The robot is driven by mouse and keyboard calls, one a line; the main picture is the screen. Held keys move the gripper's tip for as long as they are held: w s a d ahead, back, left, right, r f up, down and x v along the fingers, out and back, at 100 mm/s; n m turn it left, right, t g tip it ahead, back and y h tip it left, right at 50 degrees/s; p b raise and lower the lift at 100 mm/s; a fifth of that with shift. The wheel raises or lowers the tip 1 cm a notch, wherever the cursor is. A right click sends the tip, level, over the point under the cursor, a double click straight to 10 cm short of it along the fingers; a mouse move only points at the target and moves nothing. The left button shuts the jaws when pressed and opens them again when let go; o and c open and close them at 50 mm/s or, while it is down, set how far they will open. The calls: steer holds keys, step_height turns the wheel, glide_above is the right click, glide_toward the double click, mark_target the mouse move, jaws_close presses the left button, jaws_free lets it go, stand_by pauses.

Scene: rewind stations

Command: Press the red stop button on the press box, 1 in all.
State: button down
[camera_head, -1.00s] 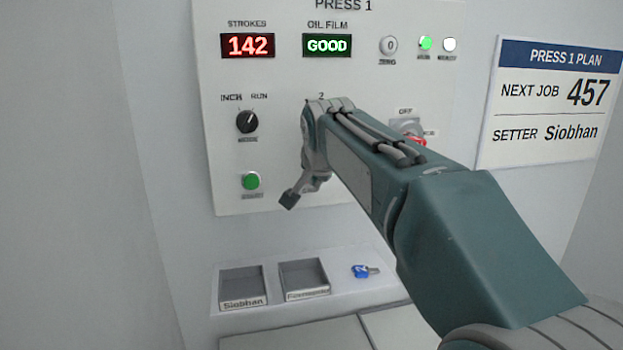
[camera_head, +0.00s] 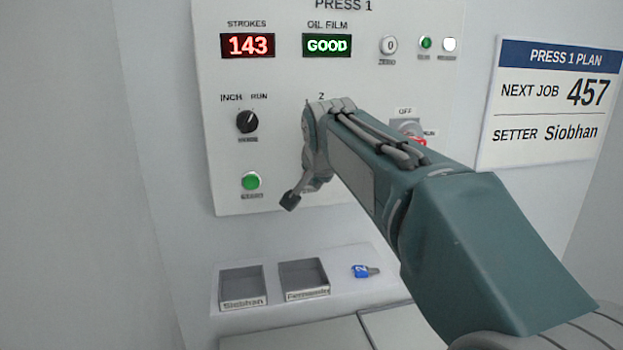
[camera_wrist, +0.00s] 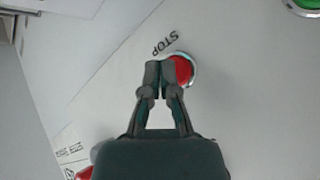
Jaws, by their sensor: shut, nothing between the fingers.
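The press box panel (camera_head: 290,75) faces me, titled PRESS 1. The red stop button (camera_wrist: 184,70) shows in the wrist view, round with a pale ring and the label STOP beside it. My gripper (camera_wrist: 158,72) is shut and empty. Its fingertips overlap the button's left edge in that view; I cannot tell whether they touch it. In the head view my gripper (camera_head: 290,200) points towards the lower panel, and my arm hides the stop button.
The panel has a black INCH/RUN knob (camera_head: 247,122), a green button (camera_head: 251,181) and a partly hidden OFF/RUN switch (camera_head: 408,125). The strokes display (camera_head: 248,45) reads 143. Below, a shelf (camera_head: 345,302) holds two labelled trays and a blue tag (camera_head: 361,271).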

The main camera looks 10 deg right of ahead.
steer(key=shift+s, duration=0.35)
steer(key=s, duration=0.5)
stand_by(0.4)
stand_by(0.4)
steer(key=s+f+n+g, duration=0.1)
steer(key=s+f+n, duration=0.3)
steer(key=s+f, duration=0.5)
steer(key=s+f+n+g+y, duration=0.1)
steer(key=s+f+n, duration=0.3)
steer(key=s+f, duration=0.5)
steer(key=s+g, duration=0.1)
steer(key=s, duration=0.6)
steer(key=shift+s+a+f+n, duration=0.15)
steer(key=shift+s+f+n, duration=0.05)
steer(key=shift+f+n, duration=0.1)
